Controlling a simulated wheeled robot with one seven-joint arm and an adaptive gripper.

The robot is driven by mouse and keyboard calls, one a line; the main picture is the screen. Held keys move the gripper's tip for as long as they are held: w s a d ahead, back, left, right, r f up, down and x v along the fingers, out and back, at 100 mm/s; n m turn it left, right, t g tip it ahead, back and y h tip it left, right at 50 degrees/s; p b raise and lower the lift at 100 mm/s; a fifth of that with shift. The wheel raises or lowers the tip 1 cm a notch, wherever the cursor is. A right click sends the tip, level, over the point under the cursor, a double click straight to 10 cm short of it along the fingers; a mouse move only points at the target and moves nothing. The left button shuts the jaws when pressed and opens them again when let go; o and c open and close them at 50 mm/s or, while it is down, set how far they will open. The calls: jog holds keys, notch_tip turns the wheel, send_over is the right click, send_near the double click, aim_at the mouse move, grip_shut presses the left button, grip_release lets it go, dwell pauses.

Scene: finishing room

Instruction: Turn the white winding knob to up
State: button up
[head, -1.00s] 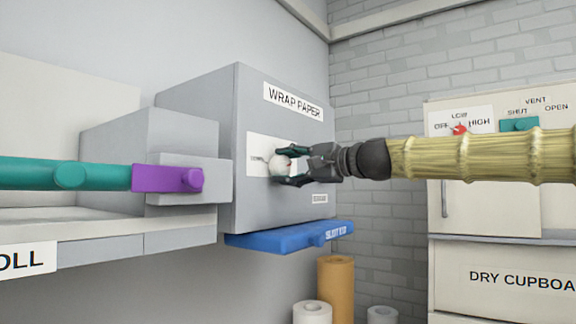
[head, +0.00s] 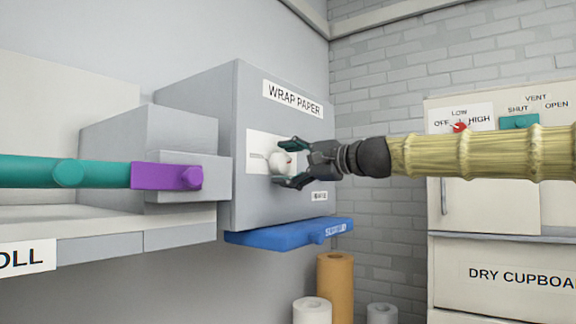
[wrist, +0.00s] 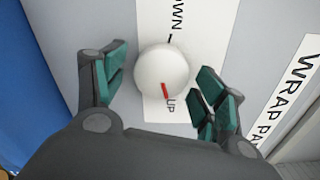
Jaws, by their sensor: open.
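The white winding knob (head: 282,163) sits on a white label plate on the grey WRAP PAPER box (head: 300,140). In the wrist view the knob (wrist: 162,72) carries a red mark that points toward the word UP (wrist: 171,105); the word DOWN (wrist: 177,15) is on the opposite side. My gripper (head: 290,163) is open around the knob, one finger above and one below it in the head view. In the wrist view my gripper's green finger pads (wrist: 160,85) stand on both sides of the knob with gaps between.
A blue shelf-like lid (head: 285,236) juts out under the box. A teal bar with a purple end (head: 165,178) lies to the left. Paper rolls (head: 336,275) stand below. A dry cupboard (head: 500,270) with a red knob (head: 459,127) is at the right.

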jog(key=shift+d, duration=0.1)
jog(key=v, duration=1.2)
dwell(0.4)
